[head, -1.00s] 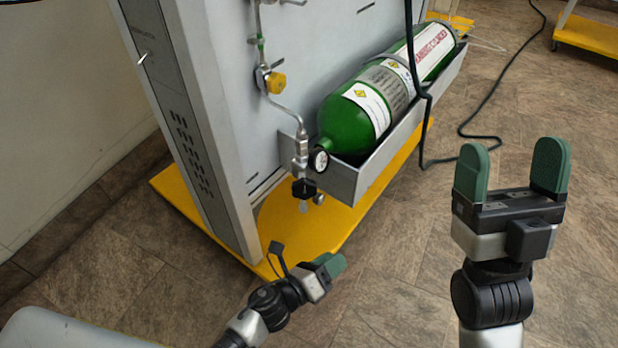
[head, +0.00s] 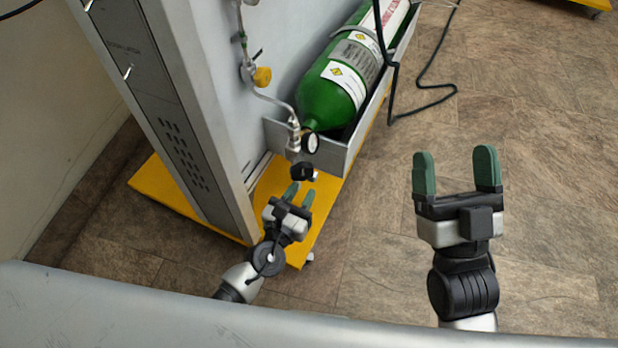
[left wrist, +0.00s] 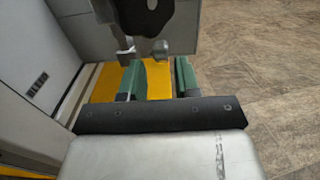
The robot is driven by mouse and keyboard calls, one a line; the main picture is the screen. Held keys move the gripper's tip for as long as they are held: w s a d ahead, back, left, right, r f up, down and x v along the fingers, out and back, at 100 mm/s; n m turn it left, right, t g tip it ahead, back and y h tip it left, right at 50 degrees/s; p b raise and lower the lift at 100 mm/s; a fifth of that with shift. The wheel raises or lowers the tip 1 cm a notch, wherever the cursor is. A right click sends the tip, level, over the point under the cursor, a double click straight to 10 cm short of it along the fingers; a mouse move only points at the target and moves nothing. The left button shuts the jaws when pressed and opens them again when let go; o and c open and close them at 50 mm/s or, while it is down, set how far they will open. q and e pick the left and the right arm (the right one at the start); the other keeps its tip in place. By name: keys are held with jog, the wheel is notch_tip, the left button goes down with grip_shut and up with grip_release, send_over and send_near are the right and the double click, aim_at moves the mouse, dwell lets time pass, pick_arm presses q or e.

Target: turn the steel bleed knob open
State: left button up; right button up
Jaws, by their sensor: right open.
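The steel bleed knob (head: 315,177) is a small grey knob beside the black knob (head: 302,171), below the gauge (head: 311,142). In the left wrist view the steel knob (left wrist: 160,48) shows just beyond the fingertips, roughly in line with the gap between them. My left gripper (head: 299,194) is open and empty, with its green fingers pointing at the knob and apart from it. It also shows open in the left wrist view (left wrist: 158,74). My right gripper (head: 454,157) is open and empty over the floor at the right.
A green cylinder (head: 325,100) lies in a grey tray (head: 338,158) on the cabinet side (head: 200,60). A yellow base (head: 283,243) lies below. A yellow-handled valve (head: 262,76) is higher on the pipe. A black cable (head: 418,114) hangs at the right.

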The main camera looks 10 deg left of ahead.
pick_arm(q)
jog(key=shift+x, duration=2.25)
pick_arm(e)
jog(key=shift+s+r+t+y, duration=0.4)
jog(key=shift+s+r+t, duration=0.1)
jog(key=shift+r+t, duration=0.1)
pick_arm(q)
jog(key=shift+c, duration=0.3)
grip_shut()
pick_arm(e)
jog(key=shift+f, duration=0.1)
pick_arm(q)
jog(key=shift+f+b, duration=0.1)
jog(key=shift+b, duration=0.2)
pick_arm(e)
jog(key=shift+s, duration=0.1)
